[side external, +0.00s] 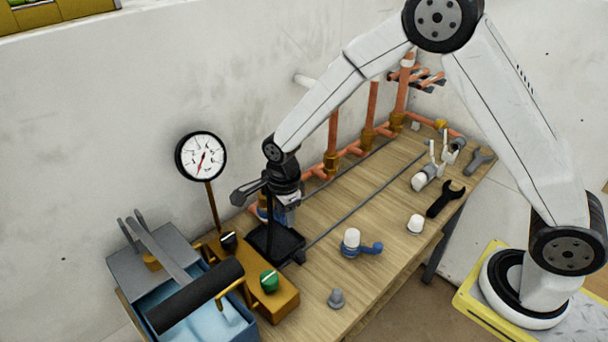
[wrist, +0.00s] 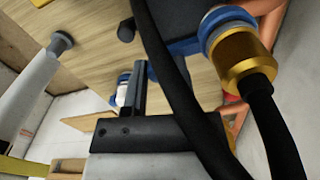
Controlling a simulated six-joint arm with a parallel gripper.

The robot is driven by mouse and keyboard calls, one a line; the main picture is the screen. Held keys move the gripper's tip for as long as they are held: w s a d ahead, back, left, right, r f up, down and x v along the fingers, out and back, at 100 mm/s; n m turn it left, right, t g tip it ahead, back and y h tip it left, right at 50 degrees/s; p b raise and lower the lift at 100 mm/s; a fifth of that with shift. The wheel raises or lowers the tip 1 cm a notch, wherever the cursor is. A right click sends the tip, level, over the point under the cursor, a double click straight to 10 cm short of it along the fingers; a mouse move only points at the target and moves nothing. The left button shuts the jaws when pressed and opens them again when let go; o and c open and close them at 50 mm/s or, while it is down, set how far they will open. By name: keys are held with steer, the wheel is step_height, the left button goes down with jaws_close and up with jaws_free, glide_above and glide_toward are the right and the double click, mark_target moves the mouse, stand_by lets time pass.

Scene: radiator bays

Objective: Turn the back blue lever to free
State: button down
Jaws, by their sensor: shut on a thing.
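The back blue lever (side external: 291,216) is mostly hidden under my gripper (side external: 284,204), beside a brass and blue fitting near the wall. In the wrist view, dark blue metal (wrist: 184,46) runs from the blue-ringed brass fitting (wrist: 245,62) behind a black hose. My gripper (wrist: 150,95) is at that metal and appears shut on the lever; the hose hides part of the jaws. The lever's exact angle cannot be told. A second blue lever (side external: 371,248) with a white cap stands apart, nearer the front of the bench.
A black tray (side external: 275,246) and a brass manifold (side external: 285,300) with a green knob stand left of the bench's middle. A gauge (side external: 201,156) rises behind. Copper pipes (side external: 333,133) line the wall. A black wrench (side external: 445,198) lies at right. Bare wood lies around the front lever.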

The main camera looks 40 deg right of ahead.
steer(key=shift+w+a+m, duration=0.15)
steer(key=shift+a+m, duration=0.4)
steer(key=shift+m, duration=0.55)
steer(key=shift+w+a+m, duration=0.1)
steer(key=shift+a+m, duration=0.5)
steer(key=shift+m, duration=0.5)
steer(key=shift+w+a+m, duration=0.15)
steer(key=shift+a+m, duration=0.4)
steer(key=shift+m, duration=0.55)
steer(key=shift+w+a, duration=0.1)
steer(key=shift+c, duration=2)
jaws_free()
steer(key=shift+r, duration=0.15)
step_height(320, 180, up, 8)
steer(key=shift+f, duration=0.2)
